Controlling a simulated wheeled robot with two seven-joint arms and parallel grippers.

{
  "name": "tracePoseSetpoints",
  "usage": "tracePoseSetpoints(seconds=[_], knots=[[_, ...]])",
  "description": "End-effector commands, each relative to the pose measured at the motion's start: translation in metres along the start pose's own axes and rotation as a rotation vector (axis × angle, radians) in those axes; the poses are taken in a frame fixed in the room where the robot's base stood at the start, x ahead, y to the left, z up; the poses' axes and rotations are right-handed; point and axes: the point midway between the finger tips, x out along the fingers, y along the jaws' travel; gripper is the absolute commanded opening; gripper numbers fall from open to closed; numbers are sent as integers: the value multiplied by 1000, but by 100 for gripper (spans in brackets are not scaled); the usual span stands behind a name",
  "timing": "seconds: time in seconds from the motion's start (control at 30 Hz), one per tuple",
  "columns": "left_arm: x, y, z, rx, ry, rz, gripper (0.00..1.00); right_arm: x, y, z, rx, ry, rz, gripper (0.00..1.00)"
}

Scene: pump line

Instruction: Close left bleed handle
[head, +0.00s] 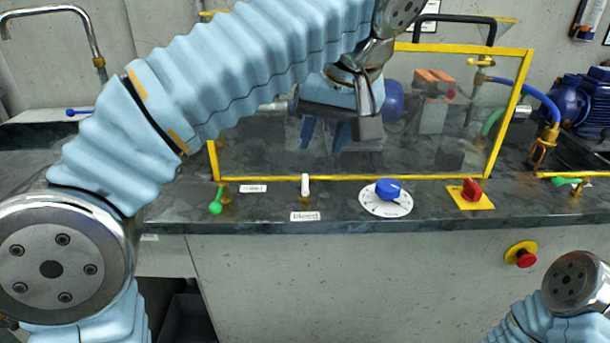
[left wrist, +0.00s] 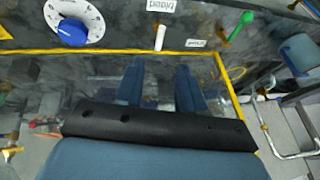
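A white upright handle (head: 305,186) stands on the dark counter, behind a label reading "Bleed" (head: 305,216). A green handle (head: 216,202) on a brass fitting is to its left, beside another small label (head: 253,188). In the left wrist view the white handle (left wrist: 160,37) and the green handle (left wrist: 241,24) show beyond the fingertips. My left gripper (head: 324,133) points down above and behind the white handle, in line with the clear panel. Its two blue fingers (left wrist: 159,82) are apart with nothing between them, touching neither handle. My right gripper is out of view.
A yellow-framed clear panel (head: 492,150) stands behind the controls. A blue knob (head: 388,188) on a white dial, a red switch (head: 471,190) and another green handle (head: 566,181) are to the right. A red stop button (head: 524,258) is on the counter's front.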

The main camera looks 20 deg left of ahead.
Motion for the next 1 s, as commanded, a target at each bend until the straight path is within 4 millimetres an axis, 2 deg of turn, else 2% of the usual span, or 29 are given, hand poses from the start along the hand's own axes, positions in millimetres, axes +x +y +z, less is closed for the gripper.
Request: tracePoseSetpoints(seconds=[0.03, 0.2, 0.4, 0.6, 0.87, 0.9, 1.0], knots=[[16, -1, 2, -2, -2, -4, 39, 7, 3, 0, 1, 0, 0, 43], [56, -1, 2, -1, -2, -3, 39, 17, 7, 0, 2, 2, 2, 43], [92, 0, 1, 0, -2, -2, 39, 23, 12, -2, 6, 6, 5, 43], [107, 0, 0, 0, 0, 0, 39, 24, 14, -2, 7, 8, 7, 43], [109, 0, 0, 0, 0, 0, 39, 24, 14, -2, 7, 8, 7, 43], [109, 0, 0, 0, 0, 0, 38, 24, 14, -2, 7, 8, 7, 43], [109, 0, 0, 1, 0, 0, 22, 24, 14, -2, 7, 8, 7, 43]])
